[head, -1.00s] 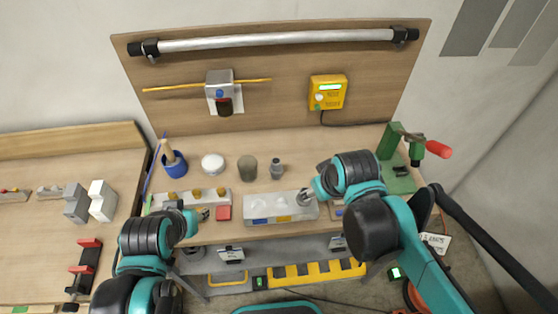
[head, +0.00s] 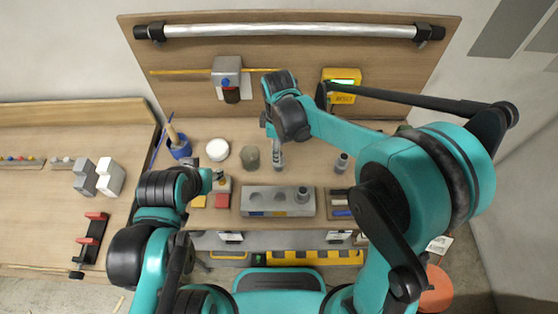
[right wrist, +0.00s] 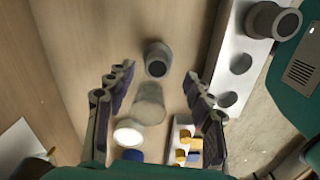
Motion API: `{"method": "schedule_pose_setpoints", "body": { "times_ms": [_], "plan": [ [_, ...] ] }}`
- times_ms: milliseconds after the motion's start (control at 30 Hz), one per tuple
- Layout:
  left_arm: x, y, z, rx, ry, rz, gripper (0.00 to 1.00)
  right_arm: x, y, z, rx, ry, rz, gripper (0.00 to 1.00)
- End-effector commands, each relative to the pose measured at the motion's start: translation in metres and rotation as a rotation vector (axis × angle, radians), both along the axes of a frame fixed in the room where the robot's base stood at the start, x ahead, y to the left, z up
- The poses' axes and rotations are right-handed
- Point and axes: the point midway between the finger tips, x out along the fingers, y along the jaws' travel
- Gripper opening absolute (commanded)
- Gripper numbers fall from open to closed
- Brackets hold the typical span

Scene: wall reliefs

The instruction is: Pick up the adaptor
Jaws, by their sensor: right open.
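The grey round adaptor (right wrist: 157,60) stands on the bench and shows in the right wrist view, ahead of and between my open fingers. My right gripper (right wrist: 158,92) is open and empty; neither finger appears to touch it. In the head view my right gripper (head: 278,152) points down over the bench, right of the olive cylinder (head: 251,157), and largely covers the adaptor there. My left gripper (head: 217,178) hovers low near the knobbed tray; its fingers are too small to read.
A grey block with round holes (head: 265,208) lies at the front, a grey piece (head: 302,195) in its right hole. A white cylinder (head: 217,150) and a blue cup (head: 181,149) stand left. A similar grey piece (head: 342,163) stands right. The back panel (head: 300,60) rises behind.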

Motion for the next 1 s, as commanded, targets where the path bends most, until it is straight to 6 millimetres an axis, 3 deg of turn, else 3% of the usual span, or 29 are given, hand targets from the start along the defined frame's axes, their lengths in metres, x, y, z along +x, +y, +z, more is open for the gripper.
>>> {"method": "schedule_pose_setpoints", "body": {
  "times_ms": [233, 567, 767, 1000],
  "plan": [
    [0.0, 0.0, -0.014, 0.0, 0.0, 0.0, 0.4, 0.003, -0.002, -0.039, 0.0, -0.001, -0.001, 0.53],
    [0.0, 0.0, -0.014, 0.0, 0.0, 0.0, 0.4, 0.003, -0.002, -0.045, 0.001, -0.001, -0.002, 0.53],
    [0.0, 0.0, -0.014, 0.0, 0.0, 0.0, 0.4, 0.003, -0.002, -0.045, 0.001, -0.001, -0.002, 0.0],
    [0.0, 0.0, -0.014, 0.0, 0.0, 0.0, 0.4, 0.003, -0.002, -0.045, 0.001, -0.001, -0.002, 0.0]
  ]
}}
